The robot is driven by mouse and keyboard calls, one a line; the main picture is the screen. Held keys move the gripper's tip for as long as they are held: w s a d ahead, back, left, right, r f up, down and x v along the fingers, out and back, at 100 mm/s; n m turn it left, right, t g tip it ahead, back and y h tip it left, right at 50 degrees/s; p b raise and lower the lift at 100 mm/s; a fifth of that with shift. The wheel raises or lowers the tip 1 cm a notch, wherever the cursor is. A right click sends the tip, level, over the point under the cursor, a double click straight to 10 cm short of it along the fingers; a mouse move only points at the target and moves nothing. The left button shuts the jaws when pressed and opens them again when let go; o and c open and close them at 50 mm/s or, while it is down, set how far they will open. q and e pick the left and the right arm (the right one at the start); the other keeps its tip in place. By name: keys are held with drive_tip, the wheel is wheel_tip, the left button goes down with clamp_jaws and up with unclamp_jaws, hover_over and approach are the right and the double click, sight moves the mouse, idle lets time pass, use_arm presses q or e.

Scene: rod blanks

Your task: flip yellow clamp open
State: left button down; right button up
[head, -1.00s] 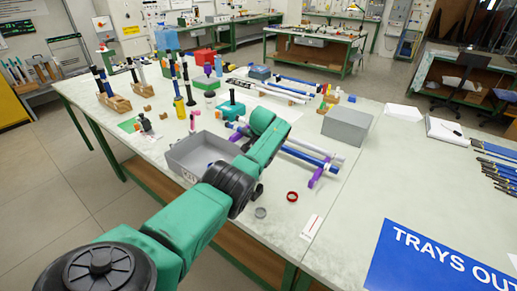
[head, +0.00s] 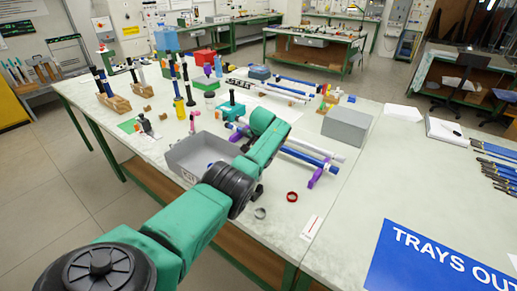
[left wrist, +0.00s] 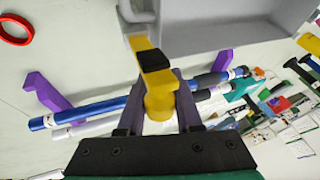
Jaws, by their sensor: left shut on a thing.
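The yellow clamp (left wrist: 153,62) shows in the left wrist view with a black band across its arm. Its upper end meets the wall of the grey tray (left wrist: 215,35). My left gripper (left wrist: 158,112) is shut on the clamp's lower round yellow part, with a finger on each side. In the head view the clamp and my left fingertips are hidden behind my green arm, which reaches over the table beside the grey tray (head: 188,160). My right gripper is in neither view.
Blue and white rods (head: 310,158) lie on purple supports (head: 318,176) just right of my arm. A red ring (head: 292,197) and a grey ring (head: 260,213) lie near the front edge. A grey box (head: 346,127) stands at the right. Upright tools crowd the back left.

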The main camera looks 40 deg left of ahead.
use_arm(q)
drive_tip(key=c, duration=0.8)
unclamp_jaws()
drive_tip(key=shift+s+d+f, duration=0.15)
drive_tip(key=shift+f, duration=0.25)
drive_tip(key=shift+o, duration=1)
drive_tip(key=shift+w, duration=0.25)
drive_tip(key=shift+r, duration=0.1)
drive_tip(key=p+v, duration=0.2)
drive_tip(key=v, duration=0.1)
drive_tip(key=shift+w+r, duration=0.1)
drive_tip(key=shift+r, duration=0.05)
drive_tip(key=b+v, duration=0.1)
drive_tip(key=v, duration=1)
